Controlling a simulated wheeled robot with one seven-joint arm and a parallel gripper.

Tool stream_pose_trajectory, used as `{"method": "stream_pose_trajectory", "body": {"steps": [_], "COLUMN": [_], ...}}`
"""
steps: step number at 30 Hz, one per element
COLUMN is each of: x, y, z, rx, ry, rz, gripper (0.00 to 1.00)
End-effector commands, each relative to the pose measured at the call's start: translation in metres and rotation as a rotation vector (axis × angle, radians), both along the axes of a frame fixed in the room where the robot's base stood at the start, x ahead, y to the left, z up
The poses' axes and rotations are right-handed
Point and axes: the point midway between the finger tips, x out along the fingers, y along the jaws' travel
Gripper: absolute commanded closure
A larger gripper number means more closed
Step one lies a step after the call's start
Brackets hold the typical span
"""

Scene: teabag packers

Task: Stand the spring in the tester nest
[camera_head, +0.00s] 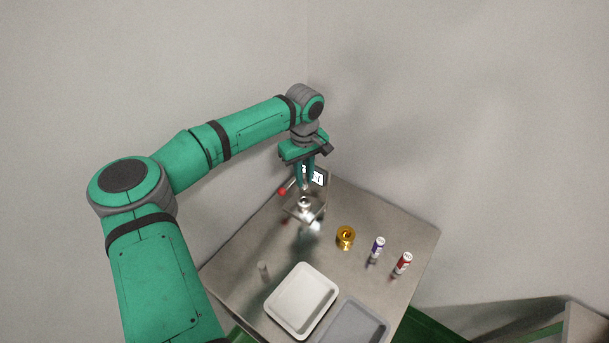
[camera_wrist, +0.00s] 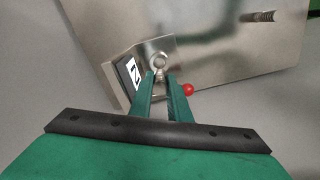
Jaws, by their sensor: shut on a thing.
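The tester (camera_head: 316,211) stands at the back corner of the metal table, with a small screen and a red-knobbed lever. In the wrist view its screen (camera_wrist: 132,71), red knob (camera_wrist: 187,89) and round nest (camera_wrist: 160,60) show just beyond my fingertips. My gripper (camera_head: 305,187) points down above the nest, shut on a small pale metal piece that looks like a spring, mostly hidden by the fingers. I cannot tell whether it touches the nest. Another spring-like coil (camera_head: 263,270) stands on the table at the left; it shows in the wrist view's upper right (camera_wrist: 260,17).
A brass ring-shaped part (camera_head: 345,237), a purple-banded cylinder (camera_head: 377,250) and a red cylinder (camera_head: 402,264) stand to the right. A white tray (camera_head: 276,301) and a grey tray (camera_head: 326,336) lie at the front. The left of the table is mostly clear. Walls stand close behind.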

Motion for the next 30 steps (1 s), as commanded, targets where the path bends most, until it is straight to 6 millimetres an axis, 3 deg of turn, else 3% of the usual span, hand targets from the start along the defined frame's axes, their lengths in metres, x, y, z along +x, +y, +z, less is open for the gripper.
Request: {"method": "stream_pose_trajectory", "body": {"steps": [21,30], "x": [0.000,0.000], "y": [-0.002,-0.002], "z": [-0.051,-0.057], "rx": [-0.001,0.000], "ry": [0.001,0.001], "rz": [-0.003,-0.003], "gripper": [1.00,1.00]}}
